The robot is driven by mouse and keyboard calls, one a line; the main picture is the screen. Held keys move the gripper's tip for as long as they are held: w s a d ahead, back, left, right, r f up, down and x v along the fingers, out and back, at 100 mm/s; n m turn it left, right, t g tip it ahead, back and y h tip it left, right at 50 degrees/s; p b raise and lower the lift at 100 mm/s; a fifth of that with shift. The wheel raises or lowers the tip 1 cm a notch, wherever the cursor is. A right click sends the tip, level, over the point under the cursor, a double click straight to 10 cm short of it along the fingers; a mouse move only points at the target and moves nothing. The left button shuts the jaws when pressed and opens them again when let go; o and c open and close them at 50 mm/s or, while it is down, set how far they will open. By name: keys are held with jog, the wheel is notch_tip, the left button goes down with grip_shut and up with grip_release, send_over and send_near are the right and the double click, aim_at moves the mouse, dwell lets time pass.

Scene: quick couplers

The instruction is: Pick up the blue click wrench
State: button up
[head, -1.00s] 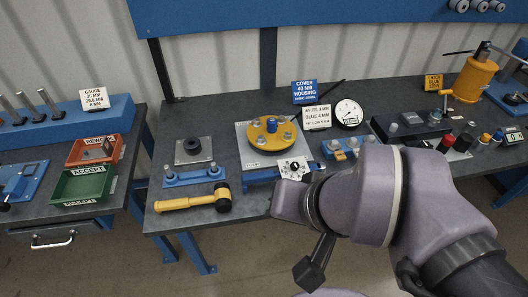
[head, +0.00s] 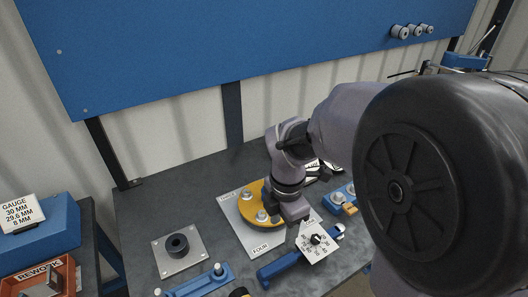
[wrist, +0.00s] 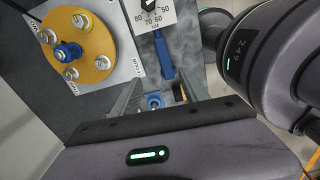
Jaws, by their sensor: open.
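The blue click wrench (head: 280,268) lies on the bench in front of the yellow disc fixture, and a white dial card (head: 318,242) covers its middle in the head view. In the wrist view its blue handle (wrist: 164,62) runs down from the dial card (wrist: 150,14) toward my gripper. My gripper (wrist: 162,78) is open, one grey finger on each side, with nothing held. The handle's end shows between and just beyond the fingertips; I cannot tell the height gap. In the head view my wrist hides the fingers.
The yellow disc (head: 252,212) with bolts stands on a grey plate (head: 238,232) left of my wrist. A small blue block (wrist: 153,101) shows between the fingers' bases. A square plate with a black ring (head: 178,246) and a blue bar (head: 200,282) lie farther left.

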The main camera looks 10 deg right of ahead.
aim_at(284, 260)
jog(key=shift+n, duration=0.3)
jog(key=f+b, duration=0.3)
jog(key=f, duration=0.3)
jog(key=f+b, duration=0.2)
jog(key=f, duration=0.4)
jog(key=shift+s+d+f+b, duration=0.15)
jog(key=shift+d+f+b, duration=0.05)
jog(key=shift+b, duration=0.2)
jog(key=f+b, duration=0.1)
jog(key=f, duration=0.1)
jog(key=f+b, duration=0.2)
jog(key=f, duration=0.1)
jog(key=shift+s+d+f, duration=0.2)
jog(key=shift+d+f, duration=0.1)
jog(key=shift+f, duration=0.05)
jog(key=shift+r, duration=0.2)
grip_shut()
